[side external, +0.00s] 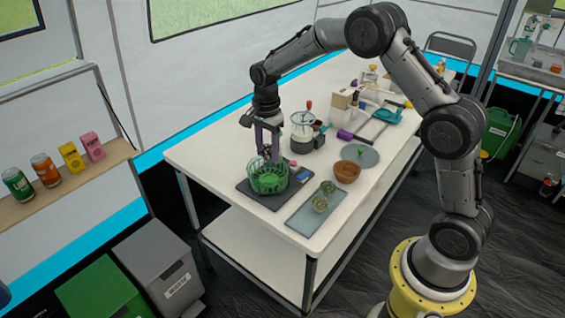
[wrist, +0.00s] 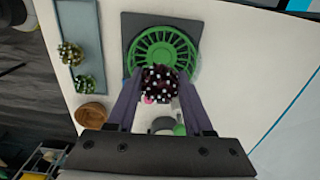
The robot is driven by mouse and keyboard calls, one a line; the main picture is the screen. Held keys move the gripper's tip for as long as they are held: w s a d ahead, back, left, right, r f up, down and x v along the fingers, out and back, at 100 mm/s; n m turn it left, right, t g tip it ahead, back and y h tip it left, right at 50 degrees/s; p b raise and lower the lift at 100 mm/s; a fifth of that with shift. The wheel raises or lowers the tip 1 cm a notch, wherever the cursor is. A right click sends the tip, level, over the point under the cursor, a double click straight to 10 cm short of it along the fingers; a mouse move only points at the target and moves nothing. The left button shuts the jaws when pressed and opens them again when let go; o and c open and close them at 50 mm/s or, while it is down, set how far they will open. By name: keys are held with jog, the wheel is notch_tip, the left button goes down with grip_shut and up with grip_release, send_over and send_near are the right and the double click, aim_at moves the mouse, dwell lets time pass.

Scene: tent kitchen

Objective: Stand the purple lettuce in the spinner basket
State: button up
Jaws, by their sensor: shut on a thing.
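The purple lettuce (wrist: 160,80) is a dark, frilly head with pale specks, between the two fingers in the wrist view. My gripper (wrist: 160,90) is shut on it; in the side view my gripper (side external: 268,150) points down over the basket. The green spinner basket (side external: 268,182) is round and slatted and stands on a dark square mat (side external: 255,197). In the wrist view the basket (wrist: 155,40) lies just beyond the lettuce, which overlaps its near rim. I cannot tell whether the lettuce touches the basket.
A white-and-clear spinner-like container (side external: 302,125) stands behind the basket. The table's front left corner is clear.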

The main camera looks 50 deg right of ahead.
aim_at(269, 180)
jog(key=shift+w+d+f, duration=0.25)
jog(key=shift+w+f, duration=0.15)
jog(key=shift+f, duration=0.05)
jog(key=shift+d+f, duration=0.1)
jog(key=shift+f, duration=0.25)
jog(key=shift+s+f, duration=0.1)
jog(key=shift+f, duration=2.8)
jog(key=shift+f, duration=0.45)
jog(key=o, duration=0.7)
jog(key=shift+r, duration=5.5)
